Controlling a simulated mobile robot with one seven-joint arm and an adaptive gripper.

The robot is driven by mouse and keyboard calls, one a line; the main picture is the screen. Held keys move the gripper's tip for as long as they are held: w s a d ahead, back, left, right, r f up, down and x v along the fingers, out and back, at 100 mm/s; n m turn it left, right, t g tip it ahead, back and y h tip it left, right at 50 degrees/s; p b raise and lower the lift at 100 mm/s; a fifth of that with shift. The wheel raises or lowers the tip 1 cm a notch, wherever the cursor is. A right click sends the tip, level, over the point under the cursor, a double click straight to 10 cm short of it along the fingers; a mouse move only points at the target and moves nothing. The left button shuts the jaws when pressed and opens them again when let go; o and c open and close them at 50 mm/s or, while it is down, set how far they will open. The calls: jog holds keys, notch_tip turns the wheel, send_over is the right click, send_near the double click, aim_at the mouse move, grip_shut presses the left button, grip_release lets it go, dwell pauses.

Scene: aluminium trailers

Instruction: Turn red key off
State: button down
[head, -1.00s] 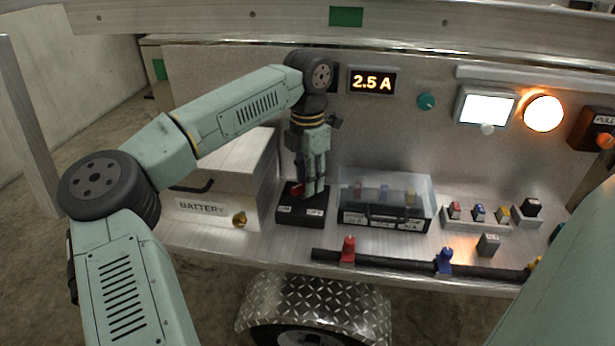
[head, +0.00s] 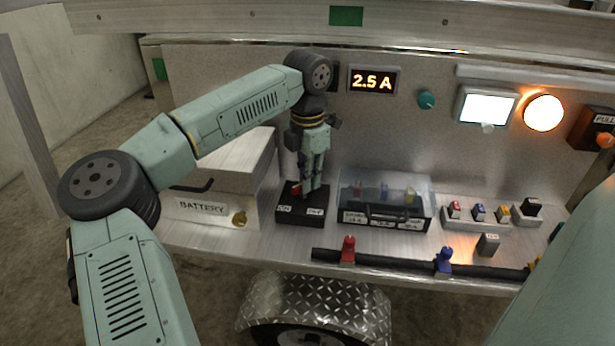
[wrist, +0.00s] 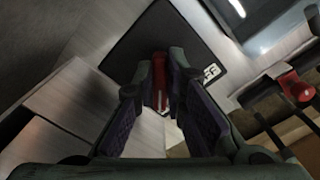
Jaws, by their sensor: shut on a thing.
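The red key (head: 296,189) sits on a black switch box (head: 290,214) with white labels on its front, one at each side; the right one seems to read OFF. My gripper (head: 306,190) points down over the box, with its fingertips at the key. In the wrist view the red key (wrist: 160,84) shows between the two fingers (wrist: 160,95), which are shut on it. The box's dark top (wrist: 160,40) and part of the OFF label (wrist: 209,72) show beyond the fingers. The fingers hide part of the key.
A silver battery box (head: 205,208) stands close at left. A clear-lidded case (head: 386,218) is close at right. A cable with red (head: 347,250) and blue (head: 443,260) clamps runs along the front edge. The display (head: 373,81) reads 2.5 A; a round lamp (head: 543,113) glows.

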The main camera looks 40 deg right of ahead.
dwell(0.3)
jog(key=n, duration=0.4)
jog(key=shift+w, duration=0.25)
jog(key=n, duration=0.4)
jog(key=shift+w+a+n, duration=0.15)
jog(key=shift+w+n, duration=0.05)
jog(key=shift+n, duration=0.1)
jog(key=n, duration=0.4)
jog(key=shift+w+a+n, duration=0.15)
jog(key=shift+w+n, duration=0.05)
jog(key=shift+n, duration=0.1)
jog(key=n, duration=0.1)
jog(key=n+b, duration=0.1)
jog(key=n, duration=0.2)
jog(key=shift+a+n, duration=0.25)
jog(key=shift+n, duration=0.05)
jog(key=c, duration=1.6)
grip_release()
jog(key=shift+c, duration=0.2)
